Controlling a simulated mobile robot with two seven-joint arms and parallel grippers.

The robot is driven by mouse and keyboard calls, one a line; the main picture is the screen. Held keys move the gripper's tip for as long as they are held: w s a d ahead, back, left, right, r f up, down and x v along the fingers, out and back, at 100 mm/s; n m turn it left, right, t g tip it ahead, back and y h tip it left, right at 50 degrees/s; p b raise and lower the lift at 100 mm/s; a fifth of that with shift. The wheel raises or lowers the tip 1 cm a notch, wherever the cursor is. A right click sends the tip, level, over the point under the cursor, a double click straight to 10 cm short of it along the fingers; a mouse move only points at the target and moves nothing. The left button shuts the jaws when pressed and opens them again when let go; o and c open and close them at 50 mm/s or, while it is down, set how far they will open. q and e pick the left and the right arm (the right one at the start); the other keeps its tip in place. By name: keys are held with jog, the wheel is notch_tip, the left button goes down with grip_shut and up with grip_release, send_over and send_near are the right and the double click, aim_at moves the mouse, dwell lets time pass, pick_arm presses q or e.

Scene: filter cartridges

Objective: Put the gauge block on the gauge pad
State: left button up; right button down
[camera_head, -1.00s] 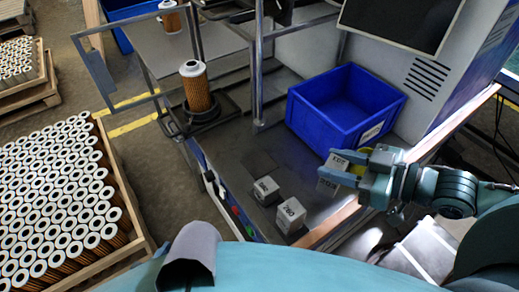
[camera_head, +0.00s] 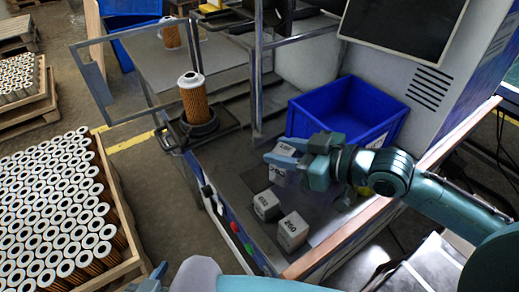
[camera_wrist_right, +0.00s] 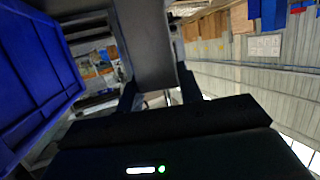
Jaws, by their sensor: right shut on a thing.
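In the right wrist view a grey shape (camera_wrist_right: 148,45), seemingly this block, shows between the fingers. A dark flat patch on the bench (camera_head: 256,179), which may be the gauge pad, lies left of and below the held block; its outline is partly hidden.
A blue bin (camera_head: 345,108) stands behind my right gripper. A filter cartridge (camera_head: 196,100) stands in a dark holder at the back left, near a metal frame post (camera_head: 257,70). A pallet of filters (camera_head: 60,215) is on the floor at left.

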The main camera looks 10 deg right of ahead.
jog(key=x, duration=0.3)
jog(key=f+x, duration=0.1)
jog(key=x, duration=0.2)
jog(key=shift+f, duration=0.25)
jog(key=shift+w+f, duration=0.1)
jog(key=shift+f, duration=0.1)
jog(key=c, duration=0.9)
grip_release()
